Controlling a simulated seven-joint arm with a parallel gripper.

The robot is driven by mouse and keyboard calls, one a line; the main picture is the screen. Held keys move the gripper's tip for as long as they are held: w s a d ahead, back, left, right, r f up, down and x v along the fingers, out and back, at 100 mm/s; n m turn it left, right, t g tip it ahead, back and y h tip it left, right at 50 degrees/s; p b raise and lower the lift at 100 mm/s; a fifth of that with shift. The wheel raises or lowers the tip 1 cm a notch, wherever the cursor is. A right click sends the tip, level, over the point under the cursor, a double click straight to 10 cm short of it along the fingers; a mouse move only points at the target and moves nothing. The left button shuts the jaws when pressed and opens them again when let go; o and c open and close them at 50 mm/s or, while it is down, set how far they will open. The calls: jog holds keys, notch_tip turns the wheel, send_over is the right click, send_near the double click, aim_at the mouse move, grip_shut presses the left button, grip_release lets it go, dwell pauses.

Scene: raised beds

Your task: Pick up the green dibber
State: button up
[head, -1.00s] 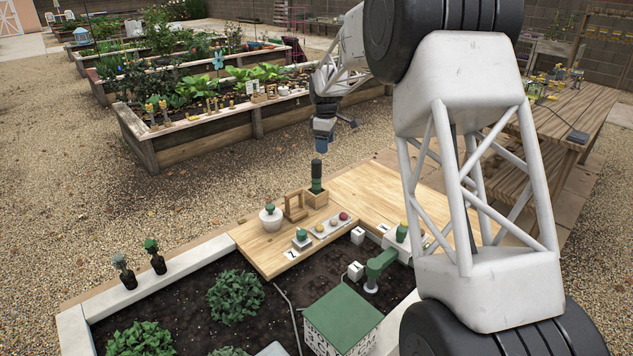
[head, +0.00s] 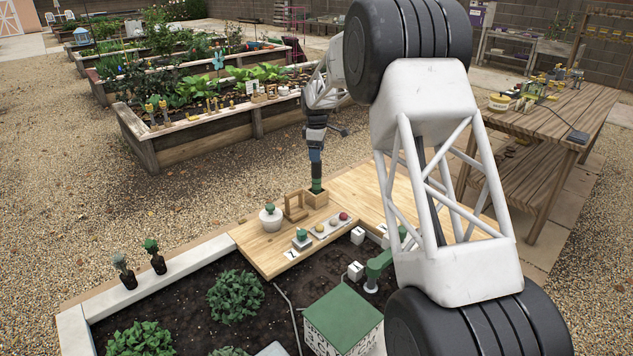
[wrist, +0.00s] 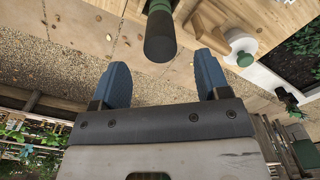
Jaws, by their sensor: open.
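The green dibber (head: 316,186) stands upright in a small wooden box (head: 315,199) on the wooden board.
A white jar (head: 271,218) and a wooden frame (head: 295,207) stand left of the box. A tray (head: 329,227) with small round things lies in front.

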aim_at(316, 166)
jog(key=shift+f, duration=0.65)
jog(key=shift+f, duration=0.15)
jog(key=shift+a+f, duration=0.1)
jog(key=shift+f, duration=2.4)
jog(key=c, duration=1.1)
jog(key=shift+r, duration=0.15)
jog(key=shift+c, duration=0.2)
jog(key=shift+r, duration=4.9)
